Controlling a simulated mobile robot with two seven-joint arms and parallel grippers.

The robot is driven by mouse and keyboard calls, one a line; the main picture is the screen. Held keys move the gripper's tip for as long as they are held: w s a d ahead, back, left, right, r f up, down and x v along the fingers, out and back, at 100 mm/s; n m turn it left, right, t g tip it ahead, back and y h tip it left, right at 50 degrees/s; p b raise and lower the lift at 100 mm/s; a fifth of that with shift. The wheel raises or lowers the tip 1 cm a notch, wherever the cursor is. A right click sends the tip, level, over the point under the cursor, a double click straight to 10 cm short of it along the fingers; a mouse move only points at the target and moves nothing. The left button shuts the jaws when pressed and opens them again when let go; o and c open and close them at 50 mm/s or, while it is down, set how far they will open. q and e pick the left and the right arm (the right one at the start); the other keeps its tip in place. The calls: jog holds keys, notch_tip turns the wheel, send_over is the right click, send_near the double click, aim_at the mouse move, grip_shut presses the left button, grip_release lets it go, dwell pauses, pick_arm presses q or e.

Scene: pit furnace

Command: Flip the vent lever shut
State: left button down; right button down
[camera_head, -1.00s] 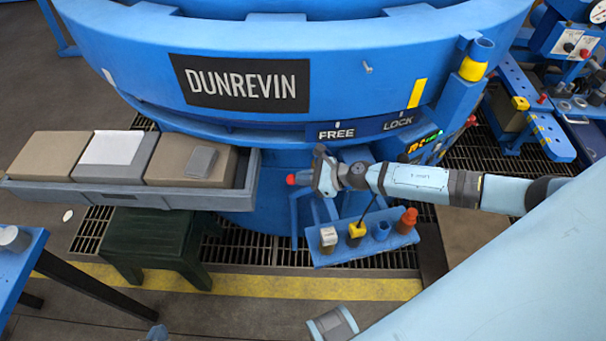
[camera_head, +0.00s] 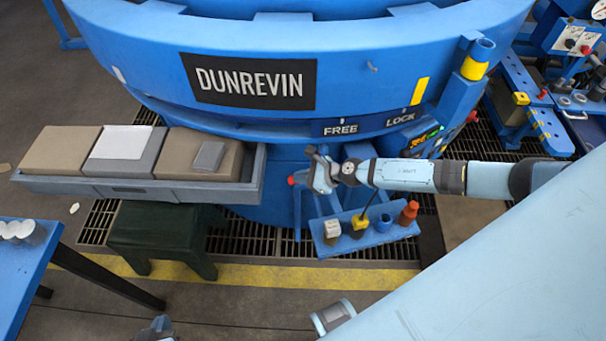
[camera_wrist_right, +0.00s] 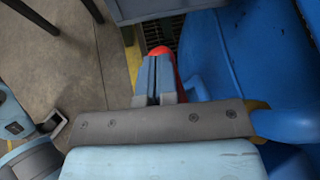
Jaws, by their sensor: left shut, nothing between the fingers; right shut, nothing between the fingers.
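A red knob (camera_head: 291,180), which may be the end of the vent lever, shows just left of my right gripper (camera_head: 311,178) in the head view, below the FREE label (camera_head: 340,129). Its shaft is mostly hidden. In the right wrist view the red knob (camera_wrist_right: 179,74) shows behind and beside the shut fingers of my right gripper (camera_wrist_right: 158,62). I cannot tell whether they touch. My left gripper (camera_head: 158,329) is at the bottom edge of the head view, mostly cut off.
A blue holder (camera_head: 352,243) with several tools hangs below my right gripper. A grey tray (camera_head: 110,188) with boxes is at left, above a dark green stool (camera_head: 160,235). The big blue DUNREVIN furnace (camera_head: 340,80) fills the back. A blue table (camera_head: 25,265) stands front left.

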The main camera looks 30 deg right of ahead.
jog(key=shift+a+f, duration=0.25)
jog(key=shift+f, duration=0.05)
jog(key=shift+w+f, duration=0.1)
jog(key=shift+a+f, duration=0.35)
jog(key=shift+f, duration=0.25)
jog(key=shift+a+f, duration=0.1)
jog(key=shift+a, duration=0.05)
dwell(0.4)
jog(key=shift+r+p, duration=0.2)
jog(key=shift+p, duration=0.2)
